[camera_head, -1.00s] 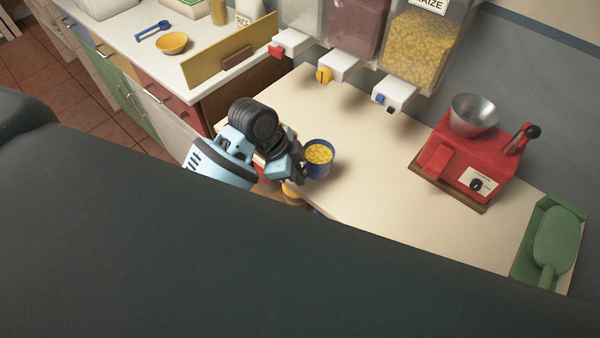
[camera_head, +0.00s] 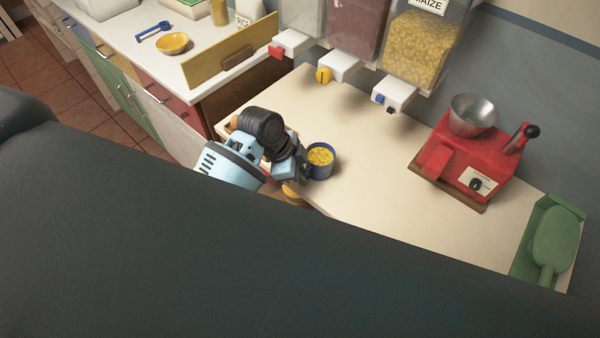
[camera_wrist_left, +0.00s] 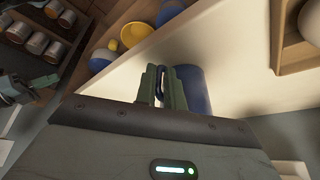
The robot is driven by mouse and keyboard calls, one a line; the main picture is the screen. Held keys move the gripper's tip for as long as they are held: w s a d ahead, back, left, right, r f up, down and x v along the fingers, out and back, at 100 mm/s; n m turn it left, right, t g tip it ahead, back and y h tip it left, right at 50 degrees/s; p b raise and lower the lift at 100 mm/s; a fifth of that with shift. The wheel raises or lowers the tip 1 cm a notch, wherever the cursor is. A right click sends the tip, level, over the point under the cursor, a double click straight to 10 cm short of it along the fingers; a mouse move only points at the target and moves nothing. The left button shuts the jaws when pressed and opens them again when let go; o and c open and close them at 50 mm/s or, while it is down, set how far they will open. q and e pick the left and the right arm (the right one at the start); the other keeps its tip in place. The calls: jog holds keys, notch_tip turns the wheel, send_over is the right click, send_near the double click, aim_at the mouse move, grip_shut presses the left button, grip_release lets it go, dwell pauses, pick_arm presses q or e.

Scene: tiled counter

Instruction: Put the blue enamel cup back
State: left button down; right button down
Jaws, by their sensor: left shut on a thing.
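The blue enamel cup (camera_head: 322,174) is upright and filled with yellow maize kernels, at the left front edge of the cream counter. My left gripper (camera_head: 302,169) is at the cup's left side. In the left wrist view its fingers (camera_wrist_left: 165,88) are shut on a dark blue part, apparently the handle, with the blue cup wall (camera_wrist_left: 194,90) just to the right. I cannot tell whether the cup's base touches the counter. My right gripper is not in view.
Dispensers with levers hang above the counter's back, one holding maize (camera_head: 420,50). A red mill (camera_head: 470,165) and a green scoop (camera_head: 555,235) stand to the right. The mid-counter is clear. Below the edge, shelves hold a yellow bowl (camera_wrist_left: 134,35) and several tins.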

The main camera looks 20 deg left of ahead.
pick_arm(q)
jog(key=shift+f, duration=0.1)
jog(key=c, duration=1.5)
grip_release()
jog(key=v, duration=1.2)
jog(key=s+f+n+t, duration=0.2)
jog(key=s+f+n, duration=0.15)
jog(key=f, duration=0.45)
jog(key=s+f+n+t, duration=0.2)
jog(key=f+n, duration=0.2)
jog(key=f, duration=0.5)
jog(key=s+f+n+t+y, duration=0.1)
jog(key=s+f, duration=0.1)
jog(key=s, duration=0.3)
jog(key=s+f+n+t, duration=0.1)
jog(key=s+f+n, duration=0.1)
jog(key=s, duration=0.3)
jog(key=s+f+n+t+y, duration=0.1)
jog(key=s+f, duration=0.1)
jog(key=s, duration=0.3)
jog(key=shift+n+t+y, duration=0.3)
jog(key=shift+n, duration=0.05)
